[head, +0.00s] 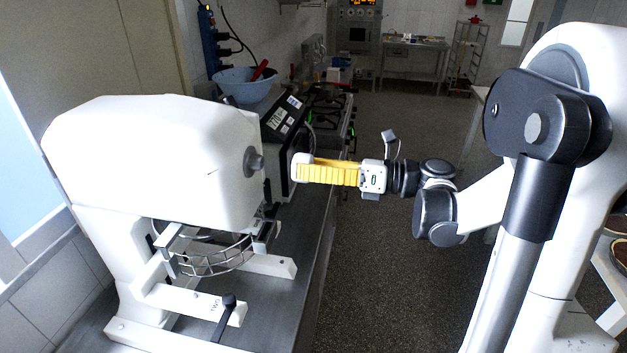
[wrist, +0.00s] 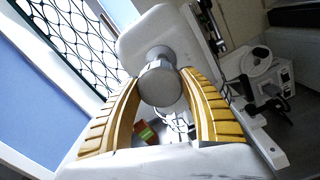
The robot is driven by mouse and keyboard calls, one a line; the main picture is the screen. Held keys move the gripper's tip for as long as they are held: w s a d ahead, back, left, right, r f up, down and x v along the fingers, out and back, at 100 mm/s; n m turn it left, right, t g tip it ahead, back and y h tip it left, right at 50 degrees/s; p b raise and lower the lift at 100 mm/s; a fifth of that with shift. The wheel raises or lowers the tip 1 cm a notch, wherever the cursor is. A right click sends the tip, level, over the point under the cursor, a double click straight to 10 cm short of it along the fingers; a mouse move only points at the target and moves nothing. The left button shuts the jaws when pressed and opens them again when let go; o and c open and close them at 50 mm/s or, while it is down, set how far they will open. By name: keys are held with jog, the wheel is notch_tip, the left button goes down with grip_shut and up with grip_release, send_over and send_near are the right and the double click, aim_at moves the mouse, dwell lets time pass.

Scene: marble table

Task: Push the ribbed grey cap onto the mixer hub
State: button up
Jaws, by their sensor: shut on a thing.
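The white mixer (head: 170,150) stands on the left in the head view. Its grey hub (head: 254,161) sticks out of the right end of the mixer head. My gripper (head: 298,166), with yellow ribbed fingers, points left at about hub height, with a visible gap between its tips and the hub. In the wrist view, the round grey cap (wrist: 160,86) sits between the fingertips, which are shut on it. The hub (wrist: 157,52) shows just past the cap and is partly covered by it.
Below the mixer head are a wire guard (head: 215,262) and a black-knobbed lever (head: 228,302). A black control box (head: 285,125) and a blue bowl (head: 245,86) stand behind the mixer. The floor (head: 390,290) right of the steel counter is open.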

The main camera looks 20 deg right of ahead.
aim_at(262, 162)
jog(key=shift+w, duration=0.15)
jog(key=shift+d, duration=0.1)
jog(key=shift+b+x, duration=0.45)
jog(key=shift+x, duration=2.4)
jog(key=shift+w+a, duration=0.15)
jog(key=shift+a, duration=0.2)
jog(key=shift+w+a, duration=0.15)
jog(key=shift+a, duration=0.05)
jog(key=shift+w+a, duration=0.2)
jog(key=shift+a, duration=0.15)
jog(key=shift+w+a, duration=0.1)
jog(key=shift+w, duration=0.05)
